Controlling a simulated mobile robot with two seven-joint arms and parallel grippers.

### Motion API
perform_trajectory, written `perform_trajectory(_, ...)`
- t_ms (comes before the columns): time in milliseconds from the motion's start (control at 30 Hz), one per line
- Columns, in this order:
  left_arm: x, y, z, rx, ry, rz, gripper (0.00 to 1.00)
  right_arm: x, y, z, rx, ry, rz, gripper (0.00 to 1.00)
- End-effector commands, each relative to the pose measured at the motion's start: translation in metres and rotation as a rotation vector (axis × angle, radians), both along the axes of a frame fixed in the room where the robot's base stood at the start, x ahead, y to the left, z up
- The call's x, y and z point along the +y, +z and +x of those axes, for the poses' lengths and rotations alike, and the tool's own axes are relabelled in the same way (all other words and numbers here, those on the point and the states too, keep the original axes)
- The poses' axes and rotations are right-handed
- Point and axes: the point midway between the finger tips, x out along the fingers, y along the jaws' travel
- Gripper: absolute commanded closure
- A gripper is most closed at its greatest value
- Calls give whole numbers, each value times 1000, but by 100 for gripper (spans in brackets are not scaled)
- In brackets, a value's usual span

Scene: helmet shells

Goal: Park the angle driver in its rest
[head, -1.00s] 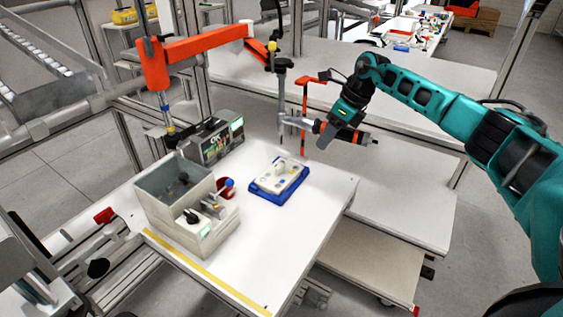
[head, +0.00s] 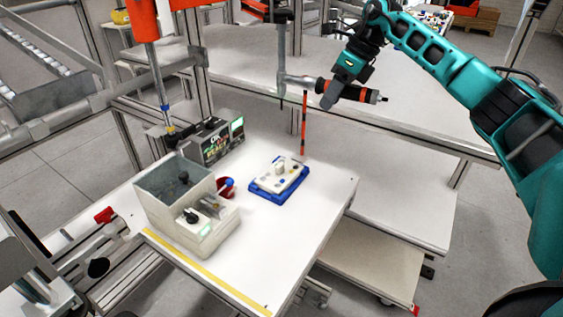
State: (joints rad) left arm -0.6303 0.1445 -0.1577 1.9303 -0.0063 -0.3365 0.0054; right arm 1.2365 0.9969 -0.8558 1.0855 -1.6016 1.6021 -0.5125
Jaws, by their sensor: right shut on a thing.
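The angle driver (head: 367,95) has a dark and orange body and a grey angled head at its left end, with a thin bit pointing down. It lies nearly level above the back right of the white table. My right gripper (head: 329,100) is shut on its body. The head joins a grey vertical tube (head: 282,45) that hangs from above. A thin red-orange post (head: 304,130) stands at the table's back edge, its upper end hidden behind the driver. I cannot tell whether this post is the rest or whether they touch. My left gripper is not in view.
A blue tray (head: 264,190) with a white part sits on the table. The table's front right (head: 270,245) is clear.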

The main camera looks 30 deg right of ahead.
Motion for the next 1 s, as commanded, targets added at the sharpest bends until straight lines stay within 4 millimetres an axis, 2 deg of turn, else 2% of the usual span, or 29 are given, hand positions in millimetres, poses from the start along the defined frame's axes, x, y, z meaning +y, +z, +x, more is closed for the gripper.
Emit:
perform_trajectory(233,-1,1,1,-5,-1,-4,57,-5,-1,-6,-2,-2,0,100)
perform_trajectory(1000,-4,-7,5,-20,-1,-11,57,-54,-2,-73,-1,-2,0,100)
